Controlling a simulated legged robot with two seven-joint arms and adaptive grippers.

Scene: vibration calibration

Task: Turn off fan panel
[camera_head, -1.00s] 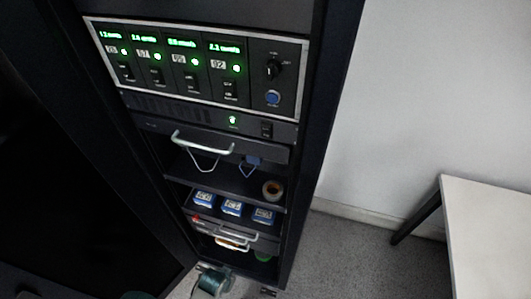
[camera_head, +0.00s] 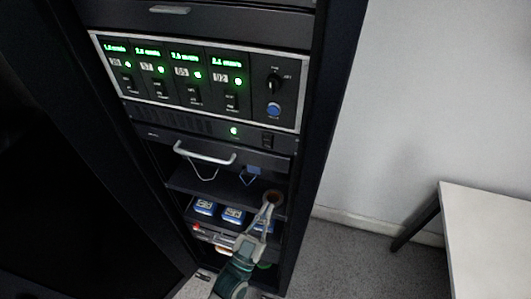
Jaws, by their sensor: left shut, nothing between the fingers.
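The fan panel (camera_head: 175,121) is the dark slotted strip below the silver-framed module panel. A green light (camera_head: 234,131) glows on it, and a small dark rocker switch (camera_head: 267,141) sits at its right end. The switch's position is too small to tell. My left gripper (camera_head: 272,196) is shut and empty, pointing up in front of the lower shelves, below the fan panel and apart from it. My right gripper is not in view.
The module panel (camera_head: 255,114) has several lit green displays, switches, a black knob (camera_head: 274,83) and a blue button (camera_head: 273,109). A silver handle (camera_head: 205,154) juts out below the fan panel. A white table (camera_head: 490,235) stands at the right.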

